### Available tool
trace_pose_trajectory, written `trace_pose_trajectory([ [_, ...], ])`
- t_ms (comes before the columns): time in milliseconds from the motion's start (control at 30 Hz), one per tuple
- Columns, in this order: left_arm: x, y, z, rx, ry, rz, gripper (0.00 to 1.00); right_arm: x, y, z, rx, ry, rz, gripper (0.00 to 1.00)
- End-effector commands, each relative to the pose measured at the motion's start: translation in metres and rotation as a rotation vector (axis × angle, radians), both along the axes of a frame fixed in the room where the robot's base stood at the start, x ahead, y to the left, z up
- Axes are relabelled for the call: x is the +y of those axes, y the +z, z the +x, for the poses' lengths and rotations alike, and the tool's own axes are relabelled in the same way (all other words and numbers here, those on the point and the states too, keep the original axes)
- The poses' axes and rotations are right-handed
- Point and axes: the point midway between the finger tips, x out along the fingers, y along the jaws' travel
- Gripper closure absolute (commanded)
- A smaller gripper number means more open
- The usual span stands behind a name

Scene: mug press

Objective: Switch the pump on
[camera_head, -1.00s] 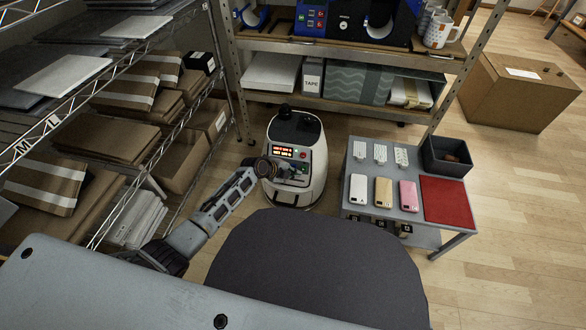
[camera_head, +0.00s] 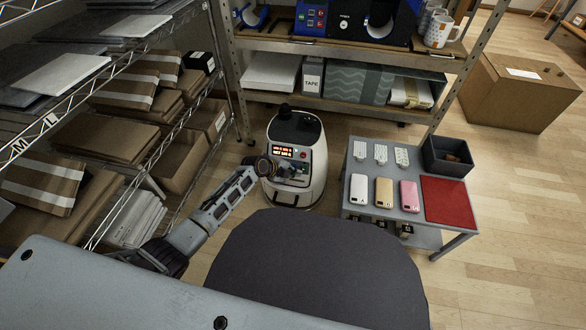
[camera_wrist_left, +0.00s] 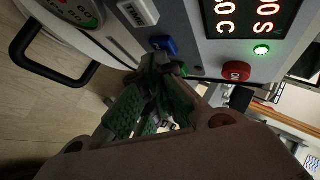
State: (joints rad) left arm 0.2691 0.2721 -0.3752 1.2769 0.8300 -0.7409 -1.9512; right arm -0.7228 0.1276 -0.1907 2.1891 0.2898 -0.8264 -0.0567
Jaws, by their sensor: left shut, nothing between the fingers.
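The white rounded machine with a dark top (camera_head: 297,128) stands on the floor between the shelves and the small table. Its lit display (camera_head: 290,152) also shows in the left wrist view (camera_wrist_left: 250,14), with a glowing green lamp (camera_wrist_left: 261,49) and a red button (camera_wrist_left: 236,70) below it. Contact cannot be told. My right gripper is out of view.
A wire rack (camera_head: 172,150) with boxes stands left, a metal shelf (camera_head: 340,105) behind. The grey table (camera_head: 355,160) at right holds phones, white strips, a dark bin (camera_head: 447,156) and a red mat (camera_head: 447,200). A black handle (camera_wrist_left: 50,70) sticks out from the machine.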

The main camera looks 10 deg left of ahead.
Motion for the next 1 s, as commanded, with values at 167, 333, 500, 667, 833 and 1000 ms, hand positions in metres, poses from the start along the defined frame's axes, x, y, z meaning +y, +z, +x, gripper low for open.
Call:
trace_pose_trajectory([
  [167, 0.000, 0.000, 0.001, 0.000, 0.000, 0.000, 1.00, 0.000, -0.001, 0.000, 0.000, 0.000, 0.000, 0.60],
  [333, 0.000, 0.000, -0.001, 0.000, 0.001, 0.001, 1.00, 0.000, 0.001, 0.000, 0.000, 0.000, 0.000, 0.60],
  [500, 0.001, 0.002, -0.006, 0.001, 0.000, 0.001, 1.00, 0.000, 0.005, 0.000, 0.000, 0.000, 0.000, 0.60],
  [667, 0.001, 0.003, -0.012, 0.002, 0.000, 0.001, 1.00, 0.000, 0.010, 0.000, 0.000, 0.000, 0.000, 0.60],
  [833, 0.000, 0.005, -0.017, 0.000, -0.001, 0.001, 1.00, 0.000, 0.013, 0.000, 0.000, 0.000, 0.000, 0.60],
  [1000, 0.000, 0.005, -0.018, 0.000, 0.000, 0.000, 1.00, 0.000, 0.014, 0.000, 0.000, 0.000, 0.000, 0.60],
])
